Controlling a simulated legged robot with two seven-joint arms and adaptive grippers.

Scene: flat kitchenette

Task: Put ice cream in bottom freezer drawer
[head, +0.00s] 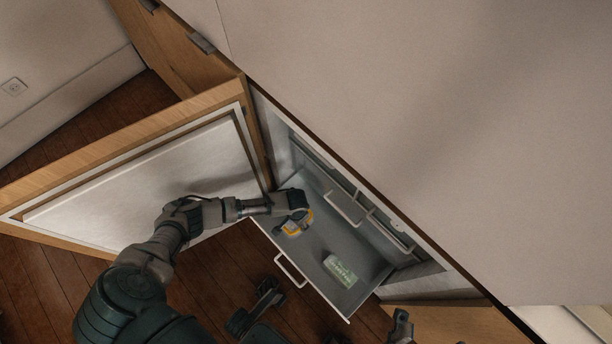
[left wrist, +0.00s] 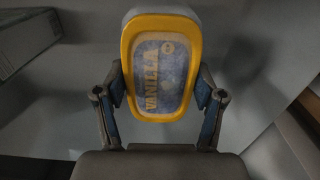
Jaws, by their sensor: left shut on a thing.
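The ice cream is a tub with a yellow rim and a "VANILLA" lid (left wrist: 160,70). In the head view the tub (head: 292,230) shows as a small yellow-edged shape at the end of my left arm. My left gripper (head: 298,213) is shut on it, with one finger on each side of the tub in the left wrist view (left wrist: 160,90). The pulled-out freezer drawer (head: 316,297) is below, and the tub is over its left end. I cannot tell whether the tub touches the drawer floor.
A pale green box (head: 340,270) lies in the drawer, right of the tub. Bare drawer floor shows between them. The freezer door (head: 150,180) stands open on the left, beside my left arm. Upper drawers with handles (head: 347,207) are pushed in behind.

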